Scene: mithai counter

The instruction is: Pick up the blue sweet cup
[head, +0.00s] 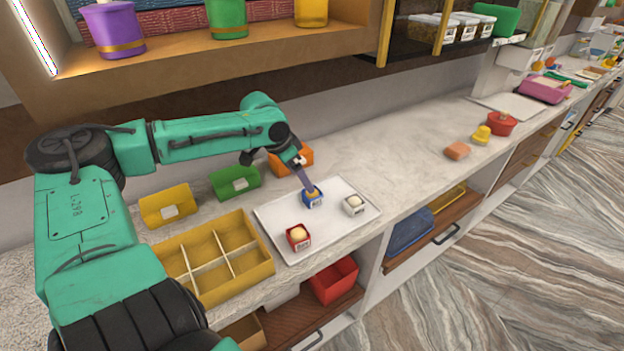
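The blue sweet cup (312,200) stands on a white tray (272,213) on the counter, with a yellowish sweet in it. My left gripper (309,189) points down at the blue cup, its fingertips at the top of the cup. The fingers overlap in this view, so I cannot tell whether they are open or closed on the cup. A red sweet cup (298,238) and a white sweet cup (353,206) stand on the same tray, each with a pale sweet. My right gripper is not in view.
A yellow divided box (222,258) stands left of the tray. Yellow (167,205), green (236,181) and orange (293,158) bins line the back. A wooden shelf (190,62) hangs above. The counter right of the tray is mostly clear up to an orange block (457,151).

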